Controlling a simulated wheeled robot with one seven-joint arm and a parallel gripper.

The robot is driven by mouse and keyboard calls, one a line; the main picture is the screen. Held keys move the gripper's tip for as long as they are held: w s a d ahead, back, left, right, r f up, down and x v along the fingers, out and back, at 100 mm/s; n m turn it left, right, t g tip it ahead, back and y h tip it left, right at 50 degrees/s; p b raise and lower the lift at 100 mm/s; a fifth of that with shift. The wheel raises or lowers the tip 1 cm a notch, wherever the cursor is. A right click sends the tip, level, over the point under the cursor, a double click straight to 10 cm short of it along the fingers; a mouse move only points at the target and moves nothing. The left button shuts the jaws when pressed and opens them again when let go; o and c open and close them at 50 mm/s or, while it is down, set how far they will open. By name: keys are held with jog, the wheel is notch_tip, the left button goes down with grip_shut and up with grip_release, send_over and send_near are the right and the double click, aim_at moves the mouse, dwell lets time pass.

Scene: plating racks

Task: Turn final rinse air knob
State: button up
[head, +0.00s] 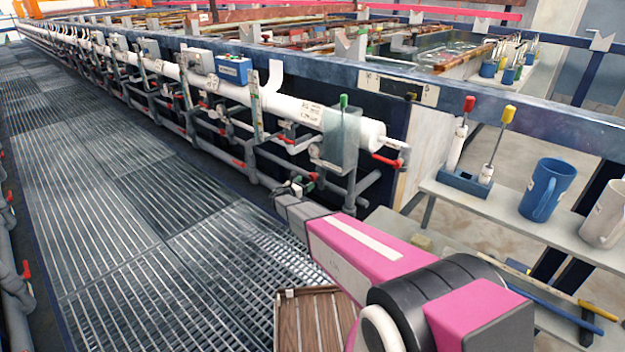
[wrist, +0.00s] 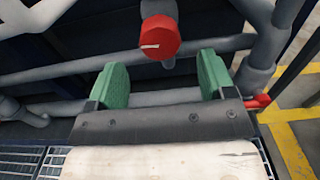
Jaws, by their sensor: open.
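A round red knob (wrist: 160,37) with a white line on its face sits on a grey pipe fitting at the top middle of the wrist view. I cannot tell from the view whether it is the final rinse air knob. My gripper (wrist: 163,72) is open, with its two green-padded fingers apart and nothing between them. The knob lies beyond the fingertips, about midway between them, and appears not to be touched. In the head view my gripper (head: 297,187) is low beside the pipework at the near end of the line. The knob is hard to make out there.
Grey pipes (wrist: 130,67) run behind the fingers. A red valve handle (wrist: 257,102) is close to the right finger. A white pipe (head: 300,108) runs above my gripper. A shelf (head: 500,215) with a blue mug (head: 546,190) stands at right. The grated walkway (head: 130,220) is clear.

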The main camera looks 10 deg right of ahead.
aim_at(311, 179)
jog(key=shift+x, duration=3.1)
jog(key=c, duration=0.9)
